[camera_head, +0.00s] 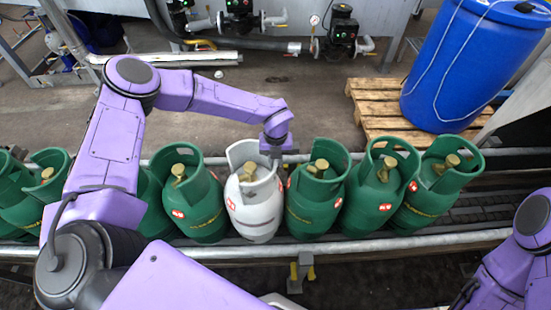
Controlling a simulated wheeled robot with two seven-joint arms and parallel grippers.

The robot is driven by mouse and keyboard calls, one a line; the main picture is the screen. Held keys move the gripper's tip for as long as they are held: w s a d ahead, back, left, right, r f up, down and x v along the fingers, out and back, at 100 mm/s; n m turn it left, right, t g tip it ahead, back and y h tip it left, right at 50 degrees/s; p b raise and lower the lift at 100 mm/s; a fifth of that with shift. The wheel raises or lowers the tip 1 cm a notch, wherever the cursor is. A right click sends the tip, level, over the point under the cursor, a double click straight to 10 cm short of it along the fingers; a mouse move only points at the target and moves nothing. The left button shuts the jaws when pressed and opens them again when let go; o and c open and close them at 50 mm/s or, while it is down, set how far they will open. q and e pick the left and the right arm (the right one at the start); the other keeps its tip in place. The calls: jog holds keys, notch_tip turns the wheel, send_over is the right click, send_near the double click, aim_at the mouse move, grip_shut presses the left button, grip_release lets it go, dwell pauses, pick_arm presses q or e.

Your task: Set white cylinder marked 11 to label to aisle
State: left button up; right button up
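The white cylinder (257,205) stands upright on the conveyor in the middle of a row of green cylinders. My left gripper (276,153) is at the right side of the white cylinder's collar, pointing down. Its fingers are small and partly hidden at the collar, so I cannot tell whether they are open or shut on the rim. My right arm shows at the lower right edge; its gripper is out of view.
Green cylinders stand close on both sides, including one to the left (200,208) and one to the right (315,200). Conveyor rails (340,246) run along the row. A blue barrel (470,65) stands on a wooden pallet (385,112) behind. Pumps and pipes line the back.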

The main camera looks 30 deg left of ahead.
pick_arm(q)
jog(key=shift+o, duration=1)
jog(key=shift+r, duration=0.1)
notch_tip(320, 180, up, 9)
jog(key=shift+r+b, duration=0.2)
jog(key=shift+b, duration=0.9)
jog(key=shift+r, duration=0.5)
